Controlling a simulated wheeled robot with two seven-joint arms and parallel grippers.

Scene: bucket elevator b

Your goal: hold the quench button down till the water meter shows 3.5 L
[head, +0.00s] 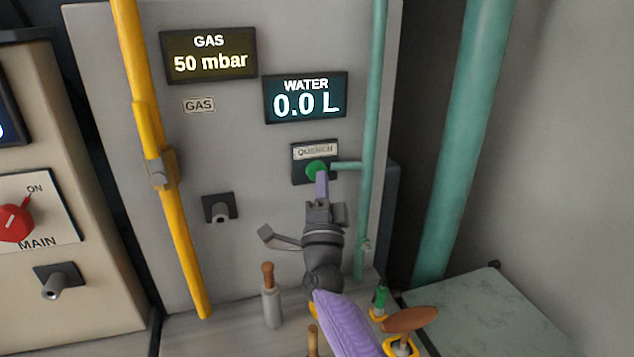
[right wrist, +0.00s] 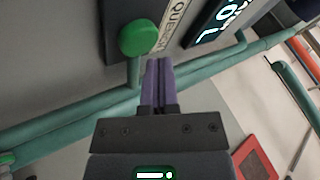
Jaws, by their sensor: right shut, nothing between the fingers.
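The green quench button (head: 316,169) sits on a dark plate under a QUENCH label (head: 315,150) on the grey panel. The water meter (head: 305,97) above it reads 0.0 L. My right gripper (head: 322,183) is shut and empty, its purple fingertips just below the button in the head view. In the right wrist view the button (right wrist: 138,38) stands out from its plate, up and left of the shut fingertips (right wrist: 158,65). I see a small gap there, and the button does not look pressed. My left gripper is not in view.
A gas display (head: 209,55) reads 50 mbar. A yellow pipe (head: 152,150) runs down the panel's left, and a thin green pipe (head: 372,130) runs right of the button. A red MAIN switch (head: 14,223) is at far left. Bottles and handles stand on the ledge below.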

